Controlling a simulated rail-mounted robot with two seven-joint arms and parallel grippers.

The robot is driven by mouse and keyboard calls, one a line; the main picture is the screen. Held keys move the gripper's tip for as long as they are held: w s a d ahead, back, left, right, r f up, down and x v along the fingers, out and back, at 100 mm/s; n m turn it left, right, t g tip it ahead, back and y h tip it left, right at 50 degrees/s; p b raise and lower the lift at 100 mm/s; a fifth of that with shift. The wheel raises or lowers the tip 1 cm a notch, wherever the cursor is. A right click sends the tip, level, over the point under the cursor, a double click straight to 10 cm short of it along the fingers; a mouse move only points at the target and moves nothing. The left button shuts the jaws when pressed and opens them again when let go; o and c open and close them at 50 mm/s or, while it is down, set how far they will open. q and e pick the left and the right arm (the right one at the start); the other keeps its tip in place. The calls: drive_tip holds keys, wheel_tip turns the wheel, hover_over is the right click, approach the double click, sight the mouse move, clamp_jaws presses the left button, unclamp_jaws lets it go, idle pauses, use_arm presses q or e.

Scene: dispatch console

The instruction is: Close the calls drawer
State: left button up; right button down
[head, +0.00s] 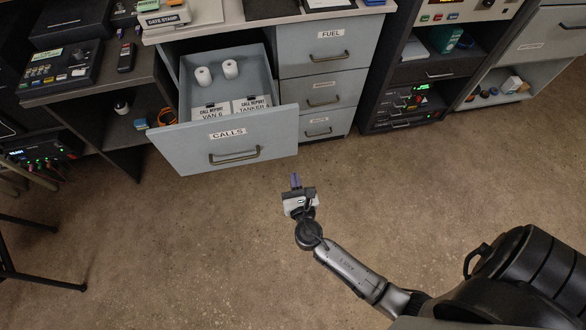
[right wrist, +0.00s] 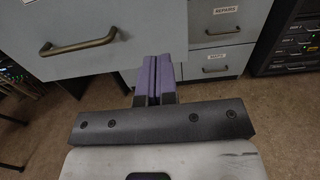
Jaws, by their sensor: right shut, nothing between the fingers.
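The calls drawer (head: 180,147) is pulled well out of the grey-blue cabinet. Its front carries a "CALLS" label and a bronze bar handle (head: 234,155). Inside lie two white rolls (head: 203,76) and two call report stacks (head: 250,104). My right gripper (head: 296,182) is shut and empty, below and to the right of the drawer front in the head view. In the right wrist view its purple fingers (right wrist: 153,80) point toward the right part of the drawer front (right wrist: 150,28), with the handle to the left. I cannot tell whether they touch it. My left gripper is not in view.
Three shut drawers, the top one the fuel drawer (head: 330,52), stand right of the open one. A dark equipment rack (head: 365,100) is further right. A dark desk (head: 130,140) with a telephone and radio stands left. The floor in front is clear.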

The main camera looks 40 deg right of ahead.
sight(285, 137)
drive_tip(key=b+x, duration=0.2)
drive_tip(key=x, duration=0.9)
drive_tip(key=shift+w+d, duration=0.1)
drive_tip(key=shift+w, duration=0.05)
drive_tip(key=shift+w+d, duration=0.3)
drive_tip(key=shift+w, duration=0.2)
